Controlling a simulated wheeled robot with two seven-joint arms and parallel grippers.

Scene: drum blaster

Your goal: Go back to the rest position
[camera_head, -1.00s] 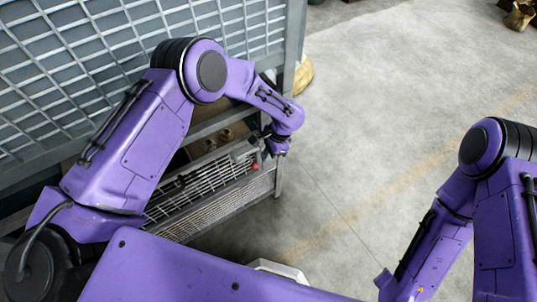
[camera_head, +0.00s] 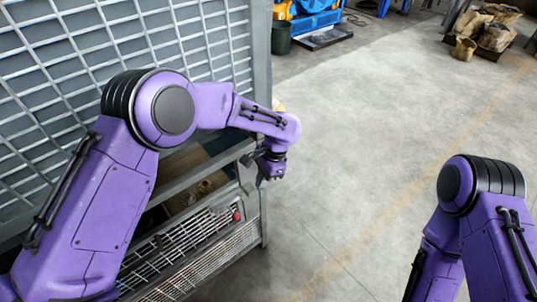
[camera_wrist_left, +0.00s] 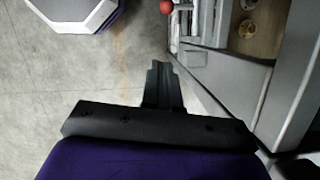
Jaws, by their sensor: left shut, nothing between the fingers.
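My left gripper (camera_head: 272,176) hangs at the end of the bent purple left arm, beside the right end of the metal shelf unit. It points down over the edge between the shelf and the open floor. In the left wrist view its dark fingers (camera_wrist_left: 163,82) are together with nothing between them. A red ball-shaped knob (camera_head: 237,215) sits at the wire rack below and left of the gripper. It also shows at the top of the left wrist view (camera_wrist_left: 166,6). My right arm is at the right edge, and its gripper is out of the picture.
The shelf unit with its grey mesh panel (camera_head: 215,52) fills the left side. A wire rack (camera_head: 165,256) and small brownish round parts (camera_head: 205,186) are on its lower levels. Bare concrete floor (camera_head: 360,130) lies to the right. Sacks (camera_head: 495,32) and blue equipment (camera_head: 315,20) are far off.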

